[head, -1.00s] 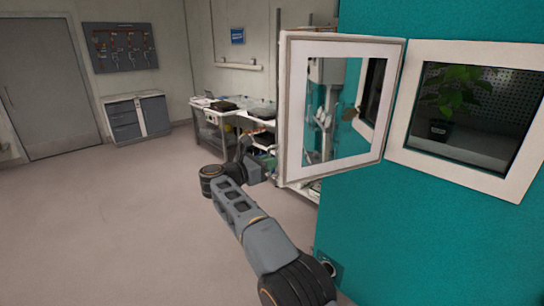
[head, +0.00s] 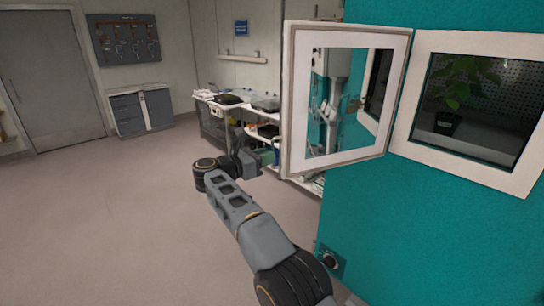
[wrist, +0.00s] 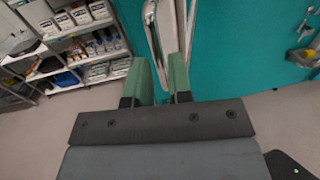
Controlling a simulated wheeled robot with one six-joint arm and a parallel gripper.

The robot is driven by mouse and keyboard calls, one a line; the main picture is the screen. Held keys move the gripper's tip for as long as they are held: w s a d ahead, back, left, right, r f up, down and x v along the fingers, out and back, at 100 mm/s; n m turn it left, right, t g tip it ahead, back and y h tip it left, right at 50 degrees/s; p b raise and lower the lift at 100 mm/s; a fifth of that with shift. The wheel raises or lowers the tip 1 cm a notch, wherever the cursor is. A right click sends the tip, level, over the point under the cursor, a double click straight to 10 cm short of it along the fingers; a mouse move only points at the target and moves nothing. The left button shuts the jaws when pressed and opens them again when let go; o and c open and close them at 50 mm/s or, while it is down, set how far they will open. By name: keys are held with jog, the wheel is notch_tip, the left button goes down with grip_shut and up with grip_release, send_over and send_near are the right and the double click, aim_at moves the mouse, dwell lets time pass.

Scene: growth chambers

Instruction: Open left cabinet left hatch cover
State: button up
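The hatch cover (head: 297,100) is a white-framed glass panel. In the head view it stands swung out wide from the teal cabinet (head: 365,230), hinged beside a framed window. My gripper (head: 268,160) is at the cover's lower left edge in the head view; its fingertips are hard to make out there. In the wrist view my gripper (wrist: 165,62) has its two green fingers apart, with a gap between them. The cover's rounded pale edge (wrist: 157,35) runs down into that gap. I cannot tell whether either finger touches it.
A second window (head: 530,150) at right shows a potted plant (head: 447,120) inside. A white cart (head: 215,125) with equipment stands behind the cover. Shelves with boxes (wrist: 75,45) show in the wrist view. The floor at left is clear.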

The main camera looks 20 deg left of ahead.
jog(key=v, duration=1.1)
jog(key=shift+s, duration=0.1)
jog(key=shift+c, duration=0.4)
